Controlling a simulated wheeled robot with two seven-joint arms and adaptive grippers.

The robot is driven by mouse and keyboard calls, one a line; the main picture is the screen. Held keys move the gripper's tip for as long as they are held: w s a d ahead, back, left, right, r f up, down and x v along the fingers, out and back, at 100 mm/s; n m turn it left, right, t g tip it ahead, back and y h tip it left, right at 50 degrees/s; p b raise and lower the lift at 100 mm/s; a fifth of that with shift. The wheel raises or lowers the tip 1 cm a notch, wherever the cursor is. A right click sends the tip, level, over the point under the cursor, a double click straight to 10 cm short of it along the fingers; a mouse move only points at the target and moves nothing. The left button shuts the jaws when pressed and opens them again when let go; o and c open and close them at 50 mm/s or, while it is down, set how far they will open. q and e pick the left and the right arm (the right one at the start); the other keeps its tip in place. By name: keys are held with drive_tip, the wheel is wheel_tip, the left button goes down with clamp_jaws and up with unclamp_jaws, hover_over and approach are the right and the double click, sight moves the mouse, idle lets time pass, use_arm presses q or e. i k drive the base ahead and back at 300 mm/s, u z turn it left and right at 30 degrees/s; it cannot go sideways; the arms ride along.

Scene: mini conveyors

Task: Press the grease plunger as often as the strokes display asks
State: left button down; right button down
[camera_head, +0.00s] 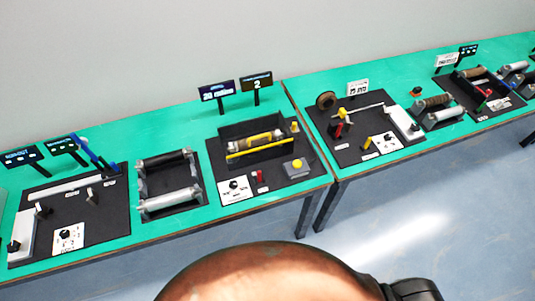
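A yellow round knob (297,163) on a pale block sits at the front right of a black station board (222,172) on the green table. It looks like the grease plunger. Behind the board stand two dark displays on posts. The left display (216,91) shows blue-white text that seems to start with 20. Neither of my grippers is in view.
The station also holds a black tray (226,132) with a yellow-ended roller and yellow front bar, a red lever (260,177) and a white dial plate (235,189). A roller frame (170,183) stands to its left. Other stations line the tables (340,80). Bare green lies around the displays.

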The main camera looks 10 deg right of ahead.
sight(296, 164)
drive_tip(key=u, duration=1.55)
drive_tip(key=k, duration=0.6)
drive_tip(key=z, duration=1.3)
